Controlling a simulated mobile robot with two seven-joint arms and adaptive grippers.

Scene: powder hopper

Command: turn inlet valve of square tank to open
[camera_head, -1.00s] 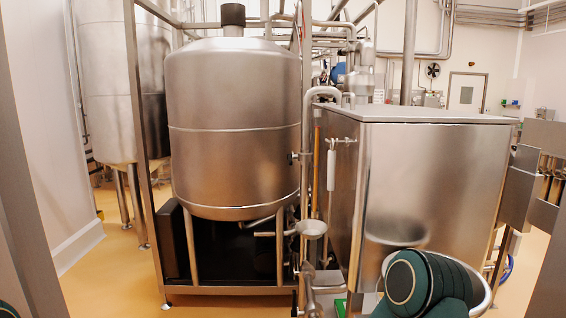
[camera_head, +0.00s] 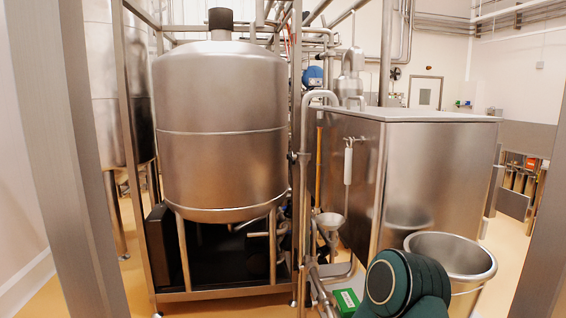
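The square tank (camera_head: 440,175) is a steel box with a flat lid, right of the middle. A pipe (camera_head: 318,97) bends over its left edge and runs down in front of its left side. A white-handled part (camera_head: 348,165) hangs on the tank's left side, near the front corner. I cannot tell which fitting is the inlet valve. A green, rounded part of my arm (camera_head: 405,285) shows at the bottom right, in front of the tank. Neither gripper is in view.
A round steel tank (camera_head: 220,115) on legs stands left of the middle. A steel bucket (camera_head: 455,255) stands in front of the square tank. A small funnel (camera_head: 330,222) and pipes are between the tanks. A green box (camera_head: 346,300) is low in front. Steel posts (camera_head: 75,170) flank the view.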

